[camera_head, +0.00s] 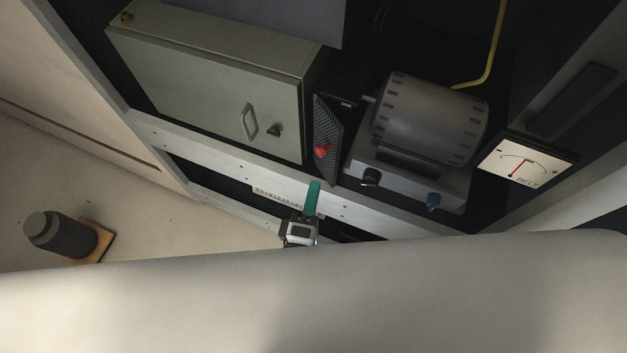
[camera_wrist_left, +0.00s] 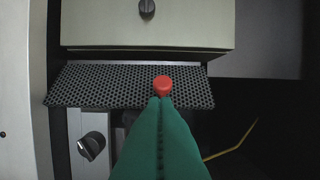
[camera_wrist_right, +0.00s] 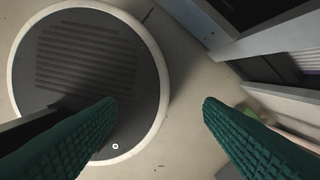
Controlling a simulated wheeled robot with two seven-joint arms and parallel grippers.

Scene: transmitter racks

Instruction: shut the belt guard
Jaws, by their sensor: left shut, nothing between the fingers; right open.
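The belt guard (camera_head: 327,125) is a dark perforated mesh panel with a red knob (camera_head: 321,151). It stands between the cabinet and the motor, seen at a steep angle. In the left wrist view the mesh (camera_wrist_left: 110,85) spans below the cabinet, with the red knob (camera_wrist_left: 163,82) near its middle. My left gripper (camera_head: 315,184) has green fingers, shut and empty, just below the knob in the head view. In the left wrist view its fingertips (camera_wrist_left: 161,99) overlap the knob's lower edge; contact cannot be told.
A grey-green cabinet (camera_head: 205,75) with a handle is left of the guard. A motor (camera_head: 430,115) on a grey base and a BELT meter (camera_head: 525,160) are to the right. A pale rack rail (camera_head: 230,160) runs below. A dark cylinder (camera_head: 62,235) stands at lower left.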

